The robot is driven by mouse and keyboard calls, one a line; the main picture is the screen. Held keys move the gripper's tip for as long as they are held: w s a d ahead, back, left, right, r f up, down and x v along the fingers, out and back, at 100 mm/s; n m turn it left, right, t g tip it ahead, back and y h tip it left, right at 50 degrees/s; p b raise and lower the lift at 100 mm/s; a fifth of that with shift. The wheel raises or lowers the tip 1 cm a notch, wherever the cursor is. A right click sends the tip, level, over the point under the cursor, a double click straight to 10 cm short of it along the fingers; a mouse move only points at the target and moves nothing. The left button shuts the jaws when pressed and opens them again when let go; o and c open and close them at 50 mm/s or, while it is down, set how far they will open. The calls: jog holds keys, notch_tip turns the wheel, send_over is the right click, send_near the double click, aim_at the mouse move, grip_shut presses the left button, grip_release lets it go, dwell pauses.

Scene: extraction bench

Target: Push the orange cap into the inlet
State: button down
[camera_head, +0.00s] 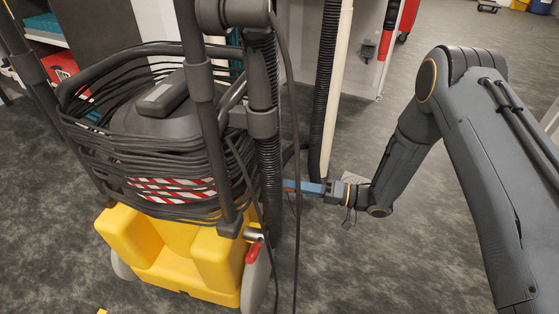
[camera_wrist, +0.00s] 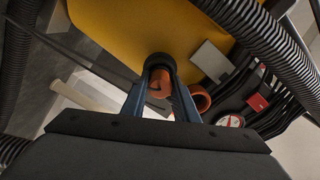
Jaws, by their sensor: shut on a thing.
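In the wrist view, the orange cap (camera_wrist: 160,82) sits between the fingertips of my gripper (camera_wrist: 159,98), which is shut on it. A dark round rim (camera_wrist: 158,59) curves around the far side of the cap, against the yellow body. I cannot tell whether this rim is the inlet, or how deep the cap sits in it. A second orange ring (camera_wrist: 201,98) with a dark opening shows just right of the right finger. In the head view, my gripper (camera_head: 297,186) reaches left to the machine; its tips and the cap are hidden behind hoses and cables.
The machine has a yellow base (camera_head: 190,262) and a black cable coil (camera_head: 150,165). A ribbed hose (camera_head: 269,150) and loose cables hang close to my gripper. A white pipe (camera_head: 335,90) stands behind. A red-and-white dial (camera_wrist: 230,121) is at right. Floor is clear below my arm.

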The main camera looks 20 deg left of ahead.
jog(key=shift+s+a, duration=0.15)
jog(key=shift+a, duration=0.3)
jog(key=c, duration=1.3)
grip_release()
jog(key=shift+d, duration=0.1)
jog(key=p+v, duration=0.2)
jog(key=v, duration=0.5)
jog(key=shift+d, duration=0.3)
